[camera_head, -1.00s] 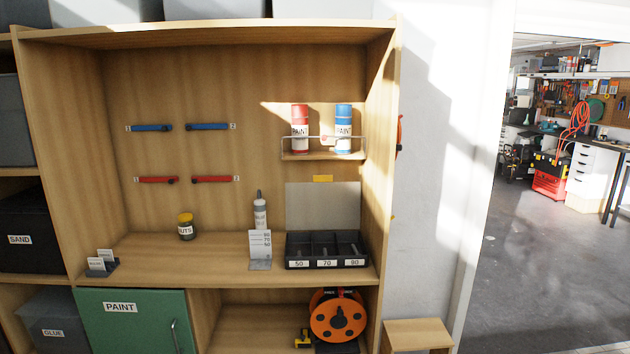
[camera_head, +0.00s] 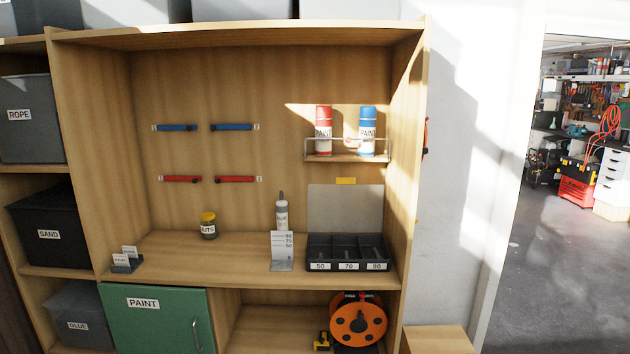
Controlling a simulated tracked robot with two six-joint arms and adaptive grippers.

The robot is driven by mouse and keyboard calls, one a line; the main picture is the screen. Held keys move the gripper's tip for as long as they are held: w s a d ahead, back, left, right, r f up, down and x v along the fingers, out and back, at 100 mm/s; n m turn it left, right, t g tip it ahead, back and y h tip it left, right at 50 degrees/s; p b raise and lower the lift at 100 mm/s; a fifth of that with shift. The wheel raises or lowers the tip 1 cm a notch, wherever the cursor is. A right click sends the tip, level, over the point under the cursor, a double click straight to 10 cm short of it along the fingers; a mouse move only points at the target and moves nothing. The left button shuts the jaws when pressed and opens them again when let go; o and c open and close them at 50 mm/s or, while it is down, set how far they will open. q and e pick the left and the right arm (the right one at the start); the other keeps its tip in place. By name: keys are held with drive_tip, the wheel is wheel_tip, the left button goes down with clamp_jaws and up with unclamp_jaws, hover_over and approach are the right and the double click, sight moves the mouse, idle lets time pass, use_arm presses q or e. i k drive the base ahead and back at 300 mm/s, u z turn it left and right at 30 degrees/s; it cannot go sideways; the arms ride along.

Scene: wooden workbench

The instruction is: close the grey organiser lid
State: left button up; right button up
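The grey organiser lid (camera_head: 345,207) stands upright, open, behind the black organiser (camera_head: 347,267) at the right end of the workbench shelf. A yellow tab (camera_head: 346,181) shows at the lid's top edge. The organiser has three compartments labelled 50, 70 and 90 along its front. Small dark items seem to lie in the compartments, too dim to make out. Neither of my grippers is in view.
A grey stand with a marked card (camera_head: 281,250) and a glue bottle (camera_head: 282,212) stand just left of the organiser. A wire-railed shelf (camera_head: 347,157) with red and blue paint cans hangs above the lid. The shelf's middle left (camera_head: 175,262) is clear.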

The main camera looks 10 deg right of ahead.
sight(340, 181)
drive_tip(key=u, duration=0.1)
drive_tip(key=i, duration=1)
